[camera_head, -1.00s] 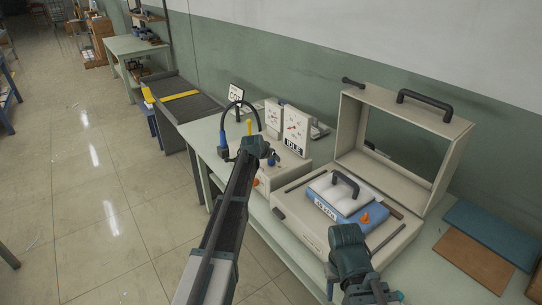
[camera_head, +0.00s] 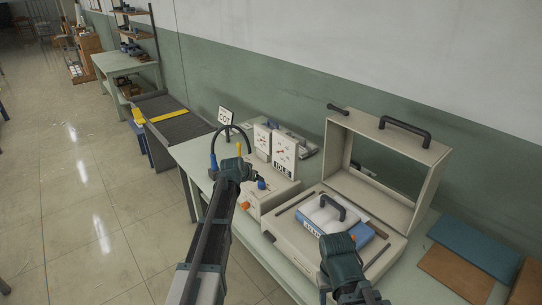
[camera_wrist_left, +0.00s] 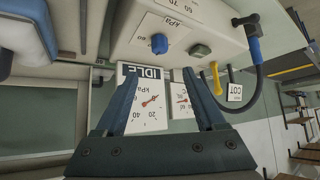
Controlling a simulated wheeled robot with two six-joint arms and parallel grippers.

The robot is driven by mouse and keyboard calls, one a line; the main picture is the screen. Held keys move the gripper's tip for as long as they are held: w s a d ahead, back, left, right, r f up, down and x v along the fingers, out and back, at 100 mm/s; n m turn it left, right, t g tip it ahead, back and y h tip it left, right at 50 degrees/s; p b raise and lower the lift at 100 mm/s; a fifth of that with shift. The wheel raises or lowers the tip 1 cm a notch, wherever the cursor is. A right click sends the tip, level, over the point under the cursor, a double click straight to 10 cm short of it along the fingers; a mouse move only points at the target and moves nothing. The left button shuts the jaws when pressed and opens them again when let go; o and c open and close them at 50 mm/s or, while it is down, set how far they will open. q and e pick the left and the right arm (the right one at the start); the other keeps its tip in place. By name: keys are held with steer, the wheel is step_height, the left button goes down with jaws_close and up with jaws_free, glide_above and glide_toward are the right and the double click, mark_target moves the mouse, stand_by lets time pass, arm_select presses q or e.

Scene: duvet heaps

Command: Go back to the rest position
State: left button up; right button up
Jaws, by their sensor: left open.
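My left arm comes up from the bottom of the head view, and its wrist (camera_head: 235,170) is in front of the gauge machine (camera_head: 256,200). The fingers there are hidden. In the left wrist view my left gripper (camera_wrist_left: 160,88) is open, with nothing between its fingers but the view of a dial panel (camera_wrist_left: 150,106) marked IDLE. My right arm (camera_head: 340,255) shows at the bottom of the head view, in front of the open case. Its fingers cannot be made out.
An open beige case (camera_head: 300,232) holds a white and blue pack (camera_head: 328,216) with a black handle. Blue (camera_head: 475,248) and brown (camera_head: 455,275) boards lie right of it. A black hose (camera_head: 213,150) arches by the machine. The floor (camera_head: 75,215) at left is clear.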

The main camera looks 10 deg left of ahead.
arm_select(q)
steer(key=s+d+f+m+g, duration=0.2)
steer(key=s+d+f+g, duration=0.2)
steer(key=s+d, duration=1.05)
steer(key=s+d+f+g+y, duration=0.1)
steer(key=s+d+g, duration=0.1)
steer(key=s, duration=1)
steer(key=s+d+f+m+g+y, duration=0.1)
steer(key=s+d+g, duration=0.2)
steer(key=s, duration=0.9)
steer(key=shift+s+d+f, duration=0.15)
steer(key=shift+s+d, duration=0.1)
steer(key=shift+d, duration=0.5)
